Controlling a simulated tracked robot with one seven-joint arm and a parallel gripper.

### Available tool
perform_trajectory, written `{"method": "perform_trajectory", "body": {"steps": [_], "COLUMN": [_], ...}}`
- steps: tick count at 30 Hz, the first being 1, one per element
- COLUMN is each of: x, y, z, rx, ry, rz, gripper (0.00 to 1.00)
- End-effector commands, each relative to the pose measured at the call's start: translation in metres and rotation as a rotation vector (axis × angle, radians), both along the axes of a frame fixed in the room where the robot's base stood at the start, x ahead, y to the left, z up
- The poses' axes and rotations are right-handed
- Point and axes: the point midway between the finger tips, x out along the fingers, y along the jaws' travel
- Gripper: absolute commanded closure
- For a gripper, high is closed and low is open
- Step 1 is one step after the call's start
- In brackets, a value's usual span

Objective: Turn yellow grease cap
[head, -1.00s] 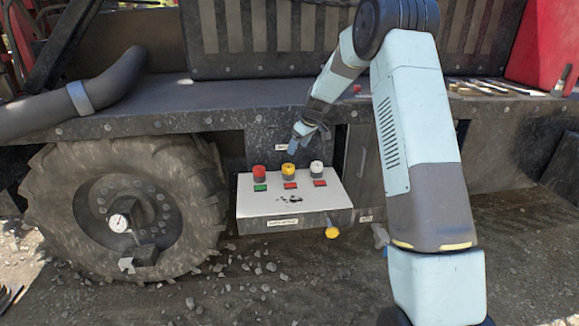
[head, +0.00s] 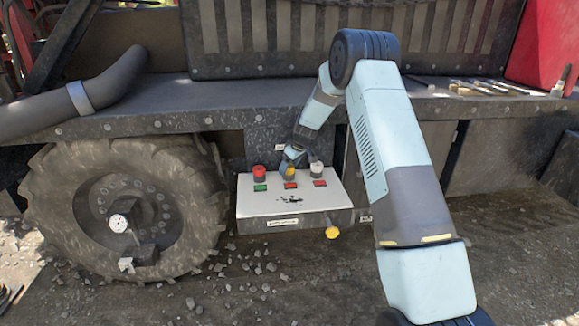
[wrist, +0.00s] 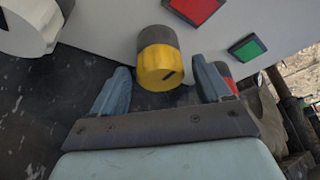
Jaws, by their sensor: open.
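The yellow grease cap (wrist: 160,68) is a ribbed knob with a dark line on its face and a dark grey base. It stands on the pale panel box (head: 262,203), between a red cap (head: 259,172) and a white cap (head: 317,168). My gripper (wrist: 165,85) is open, with one finger on each side of the yellow cap and a visible gap to each. In the head view the yellow cap (head: 290,169) is partly hidden behind my gripper (head: 291,160).
Red and green rectangles (head: 260,187) lie on the panel in front of the caps. A yellow-ended knob (head: 332,232) sticks out below the box's front. A large tyre (head: 45,195) stands left. Tools (head: 490,87) lie on the ledge at right.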

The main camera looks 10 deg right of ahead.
Motion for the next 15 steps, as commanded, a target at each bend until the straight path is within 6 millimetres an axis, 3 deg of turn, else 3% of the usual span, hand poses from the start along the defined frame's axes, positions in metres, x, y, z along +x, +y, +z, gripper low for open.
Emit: {"method": "perform_trajectory", "body": {"steps": [4,15], "x": [0.0001,0.0001], "y": [-0.0001,-0.0002], "z": [0.0003,0.0005], "rx": [0.0,0.0], "ry": [0.0,0.0], "rz": [0.0,0.0], "gripper": [0.24,0.6]}}
